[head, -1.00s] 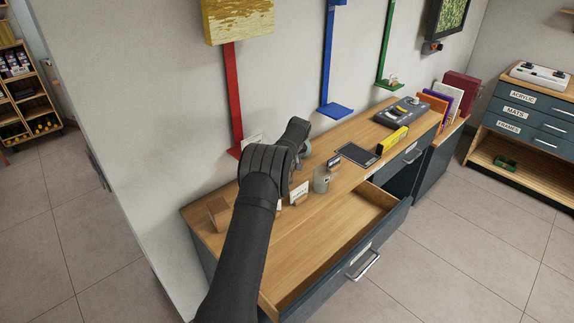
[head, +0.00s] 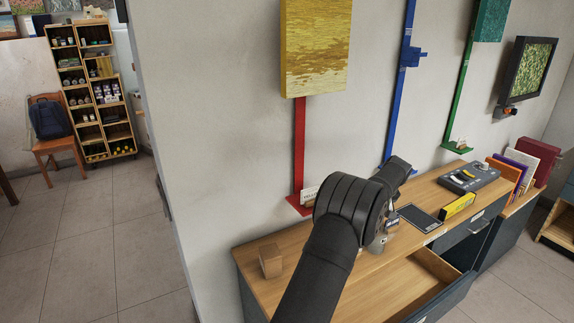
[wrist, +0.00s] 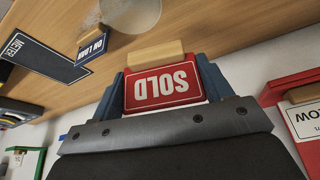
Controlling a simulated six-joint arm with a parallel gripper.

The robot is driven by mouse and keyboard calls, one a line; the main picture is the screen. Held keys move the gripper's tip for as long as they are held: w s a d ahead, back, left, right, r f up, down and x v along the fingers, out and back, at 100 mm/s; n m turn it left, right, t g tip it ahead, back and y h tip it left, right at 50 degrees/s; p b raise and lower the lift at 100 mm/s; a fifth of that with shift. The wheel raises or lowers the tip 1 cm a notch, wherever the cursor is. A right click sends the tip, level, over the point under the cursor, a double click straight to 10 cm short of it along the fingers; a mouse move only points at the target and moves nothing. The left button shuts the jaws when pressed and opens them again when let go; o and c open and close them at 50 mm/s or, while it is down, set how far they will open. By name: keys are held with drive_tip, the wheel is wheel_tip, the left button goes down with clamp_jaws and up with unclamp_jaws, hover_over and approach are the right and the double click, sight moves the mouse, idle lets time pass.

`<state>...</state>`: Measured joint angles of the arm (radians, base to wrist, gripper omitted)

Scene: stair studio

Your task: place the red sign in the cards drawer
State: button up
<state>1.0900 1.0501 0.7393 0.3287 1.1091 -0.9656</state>
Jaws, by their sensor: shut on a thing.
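The red sign (wrist: 163,88), lettered SOLD and upside down in the wrist view, has a wooden base strip (wrist: 155,54). My gripper (wrist: 162,82) is shut on it, with a blue finger at each side. In the head view my arm hides the sign and the fingers. An open wooden drawer (head: 395,285) in the desk lies below and right of my arm. Its near part is cut off by the frame and my arm, and I cannot read a label on it.
A white card stands on the red ledge (head: 300,203). An ON LOAN card (wrist: 92,46) stands near a round clear vessel (wrist: 130,12).

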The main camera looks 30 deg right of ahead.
drive_tip(key=w+r+m+h, duration=0.2)
drive_tip(key=w+r+m, duration=0.2)
drive_tip(key=r, duration=0.6)
drive_tip(key=w+a+r+n, duration=0.1)
drive_tip(key=w+a, duration=0.3)
drive_tip(key=a, duration=0.7)
drive_tip(key=w+a+r+n+y, duration=0.1)
drive_tip(key=w+a, duration=0.3)
drive_tip(key=a, duration=0.7)
drive_tip(key=w+a+r, duration=0.1)
drive_tip(key=w+a, duration=0.3)
drive_tip(key=a, duration=0.7)
drive_tip(key=s+a+f+n, duration=0.1)
drive_tip(key=a+f, duration=0.6)
drive_tip(key=a, duration=0.4)
drive_tip(key=s+a+f+n+y, duration=0.1)
drive_tip(key=a+f+n, duration=0.1)
drive_tip(key=a+f, duration=0.5)
drive_tip(key=s+a+f+n+y, duration=0.1)
drive_tip(key=a+f, duration=0.6)
drive_tip(key=a, duration=0.9)
drive_tip(key=shift+s+f+n, duration=0.2)
drive_tip(key=shift+s+n, duration=0.1)
drive_tip(key=shift+s, duration=0.05)
drive_tip(key=shift+d+r, duration=0.1)
drive_tip(key=shift+r, duration=0.05)
